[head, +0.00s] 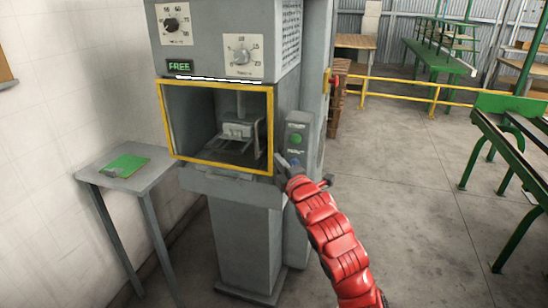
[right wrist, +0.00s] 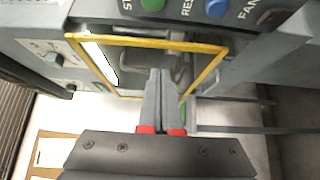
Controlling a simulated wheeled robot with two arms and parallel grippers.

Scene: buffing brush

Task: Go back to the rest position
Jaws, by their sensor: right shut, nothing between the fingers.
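My right gripper (head: 287,162) is at the end of the red arm, just right of the lower right corner of the machine's yellow frame and below the control box. It also shows in the right wrist view (right wrist: 160,75), with its two fingers together and nothing between them. The grey machine (head: 232,225) has a yellow-framed opening (head: 216,84) with a grey fixture (head: 238,130) inside. The control box (head: 299,124) carries a green button (head: 296,139). In the right wrist view, a green button (right wrist: 152,4) and a blue button (right wrist: 217,8) show at the top. My left gripper is not in view.
A small grey table (head: 150,178) with a green item (head: 124,166) stands at the left by the white wall. Yellow railing (head: 405,83) and green-framed benches (head: 510,130) are at the right. The concrete floor (head: 420,200) between is clear.

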